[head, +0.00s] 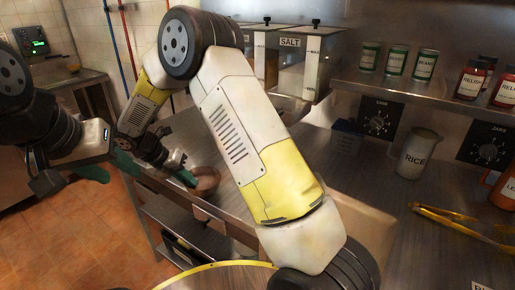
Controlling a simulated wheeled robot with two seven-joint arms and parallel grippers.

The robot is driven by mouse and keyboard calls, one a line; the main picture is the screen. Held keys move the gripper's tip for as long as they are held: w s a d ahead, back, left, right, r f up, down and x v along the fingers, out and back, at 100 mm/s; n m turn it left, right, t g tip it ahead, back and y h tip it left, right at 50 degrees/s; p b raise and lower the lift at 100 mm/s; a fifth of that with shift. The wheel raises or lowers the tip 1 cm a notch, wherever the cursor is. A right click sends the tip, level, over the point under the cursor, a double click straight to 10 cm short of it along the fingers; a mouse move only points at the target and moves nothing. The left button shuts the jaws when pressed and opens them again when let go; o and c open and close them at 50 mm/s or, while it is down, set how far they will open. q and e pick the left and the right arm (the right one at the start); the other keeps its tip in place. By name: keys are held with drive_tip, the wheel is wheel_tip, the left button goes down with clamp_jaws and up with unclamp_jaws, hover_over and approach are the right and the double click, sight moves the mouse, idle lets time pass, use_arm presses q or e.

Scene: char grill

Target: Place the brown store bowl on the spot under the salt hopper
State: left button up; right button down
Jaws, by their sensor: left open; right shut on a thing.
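The brown store bowl (207,184) is at the left part of the steel counter, partly hidden by my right gripper and arm. My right gripper (187,178) is shut on the bowl's near-left side. I cannot tell whether the bowl touches the counter. The salt hopper (292,72), a clear-fronted box labelled SALT, hangs at the back, to the right of and beyond the bowl. The spot under it is largely hidden behind my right arm. My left gripper (97,174) is open and empty, over the floor left of the counter.
Another hopper (259,55) hangs left of the salt hopper. A shelf holds green cans (397,61) and relish jars (470,80). My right arm crosses the middle.

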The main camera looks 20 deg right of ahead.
drive_tip(key=w+d, duration=0.2)
drive_tip(key=d, duration=0.8)
drive_tip(key=w+d, duration=0.3)
drive_tip(key=d, duration=0.6)
drive_tip(key=w+d, duration=0.3)
drive_tip(key=d, duration=0.7)
drive_tip(key=shift+w+d, duration=0.25)
drive_tip(key=shift+d, duration=0.05)
drive_tip(key=shift+a+f, duration=0.1)
drive_tip(key=shift+f, duration=0.1)
drive_tip(key=c, duration=1.6)
unclamp_jaws()
